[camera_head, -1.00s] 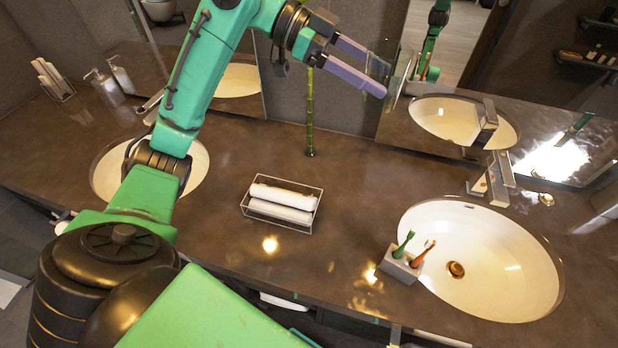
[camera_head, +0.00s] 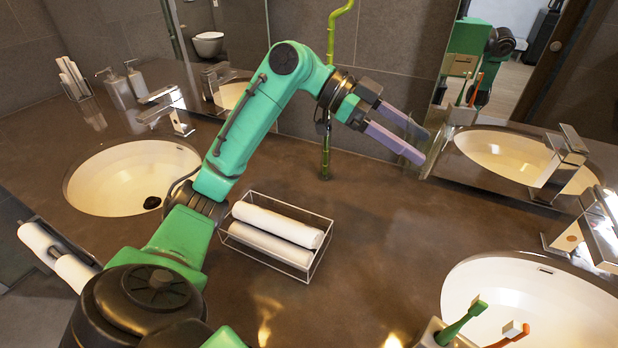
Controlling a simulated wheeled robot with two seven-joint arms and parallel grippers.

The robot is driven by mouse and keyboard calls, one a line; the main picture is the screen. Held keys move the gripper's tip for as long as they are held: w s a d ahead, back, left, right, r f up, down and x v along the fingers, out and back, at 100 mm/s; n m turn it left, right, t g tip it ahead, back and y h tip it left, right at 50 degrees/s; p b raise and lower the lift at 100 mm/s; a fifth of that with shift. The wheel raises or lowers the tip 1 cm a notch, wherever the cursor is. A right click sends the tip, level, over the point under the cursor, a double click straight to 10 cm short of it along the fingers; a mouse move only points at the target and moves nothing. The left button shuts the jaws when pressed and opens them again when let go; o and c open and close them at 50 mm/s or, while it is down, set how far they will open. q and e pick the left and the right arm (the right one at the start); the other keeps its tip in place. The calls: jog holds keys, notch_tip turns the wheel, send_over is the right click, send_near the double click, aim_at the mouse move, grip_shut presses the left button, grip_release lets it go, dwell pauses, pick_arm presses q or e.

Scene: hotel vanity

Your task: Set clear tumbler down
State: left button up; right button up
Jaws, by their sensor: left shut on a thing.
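My left gripper (camera_head: 416,143) is held above the dark countertop (camera_head: 375,225), toward the mirror, pointing right. Its two purple fingers are shut on the clear tumbler (camera_head: 436,150), which shows only as a faint see-through outline at the fingertips against the mirror. The tumbler appears to be off the counter, but its base is hard to make out. My right gripper is not in view.
A clear tray with rolled white towels (camera_head: 275,228) sits below my left arm. A green bamboo stem (camera_head: 327,150) stands behind it. A left basin (camera_head: 125,180), a right basin (camera_head: 530,300) and a toothbrush holder (camera_head: 432,335) flank free counter at center.

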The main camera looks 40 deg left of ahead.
pick_arm(q)
jog(key=shift+r, duration=0.1)
jog(key=shift+s, duration=0.15)
notch_tip(320, 180, down, 20)
jog(key=shift+p, duration=1)
jog(key=o, duration=1.6)
jog(key=shift+c, duration=0.2)
jog(key=b+v, duration=0.2)
jog(key=v, duration=0.9)
jog(key=shift+b, duration=0.4)
jog(key=shift+s+a+r, duration=0.2)
jog(key=shift+a+r, duration=0.1)
jog(key=shift+a, duration=0.15)
